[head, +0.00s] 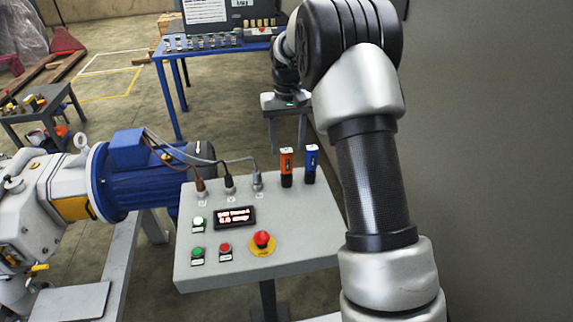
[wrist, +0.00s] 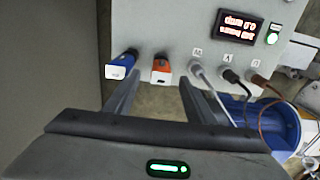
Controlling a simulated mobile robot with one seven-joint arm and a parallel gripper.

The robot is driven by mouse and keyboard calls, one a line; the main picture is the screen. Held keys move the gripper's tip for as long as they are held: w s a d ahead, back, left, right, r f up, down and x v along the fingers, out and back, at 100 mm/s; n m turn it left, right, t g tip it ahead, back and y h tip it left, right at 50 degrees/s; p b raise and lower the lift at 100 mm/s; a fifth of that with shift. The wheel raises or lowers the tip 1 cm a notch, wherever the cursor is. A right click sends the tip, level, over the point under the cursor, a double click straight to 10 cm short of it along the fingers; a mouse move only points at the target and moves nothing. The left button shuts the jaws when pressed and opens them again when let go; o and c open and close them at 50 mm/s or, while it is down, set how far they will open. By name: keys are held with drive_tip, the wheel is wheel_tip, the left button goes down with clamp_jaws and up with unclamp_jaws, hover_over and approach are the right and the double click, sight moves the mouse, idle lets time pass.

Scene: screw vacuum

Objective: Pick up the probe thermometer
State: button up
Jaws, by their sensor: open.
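Two small handheld devices stand upright at the control panel's far edge: an orange and black one (head: 287,168) and a blue and black one (head: 311,165). I cannot tell from their looks which is the probe thermometer. The orange device (wrist: 161,69) shows between the fingertips, nearer the right one. The blue device (wrist: 121,65) shows at the left finger's outer side. Contact with either is not visible.
The grey control panel (head: 205,272) carries a display, buttons and a red emergency stop (head: 262,239). Several cables plug in left of the devices. A blue motor pump (head: 130,185) stands left. A blue table (head: 177,58) is behind. A grey wall (head: 490,150) is at right.

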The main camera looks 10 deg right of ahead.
sight(287, 159)
wheel_tip(287, 159, down, 6)
drive_tip(key=shift+f, duration=0.25)
drive_tip(key=c, duration=1.1)
drive_tip(key=shift+r, duration=0.1)
